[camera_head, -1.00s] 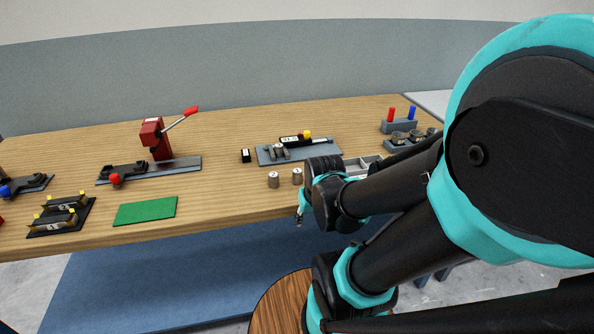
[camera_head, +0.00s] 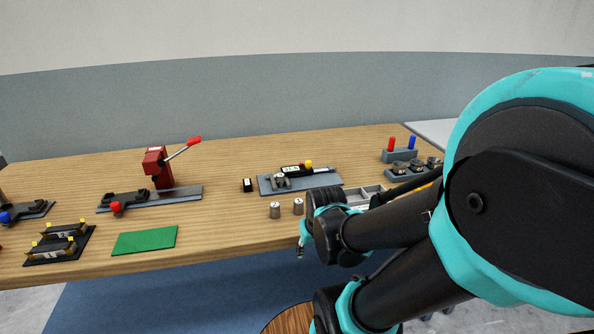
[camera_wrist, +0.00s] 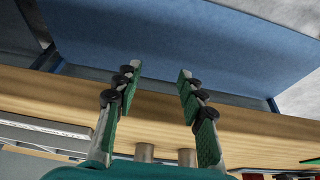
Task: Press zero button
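A grey plate (camera_head: 328,180) on the table holds a dark bar-shaped instrument with a small light display (camera_head: 290,169). A yellow knob or button (camera_head: 309,164) and a smaller red one (camera_head: 301,164) stand on this instrument. I cannot read a label that marks the zero button. My gripper (camera_head: 301,249) hangs at the table's front edge, in front of the instrument and apart from it. In the wrist view my gripper (camera_wrist: 160,70) has its two green-padded fingers spread with nothing between them.
Two metal cylinders (camera_head: 275,210) (camera_head: 298,206) stand between my gripper and the instrument. A small black block (camera_head: 248,185) is left of the plate. A red lever press (camera_head: 156,165) and a green mat (camera_head: 145,240) are farther left. Grey holders (camera_head: 398,155) stand at right.

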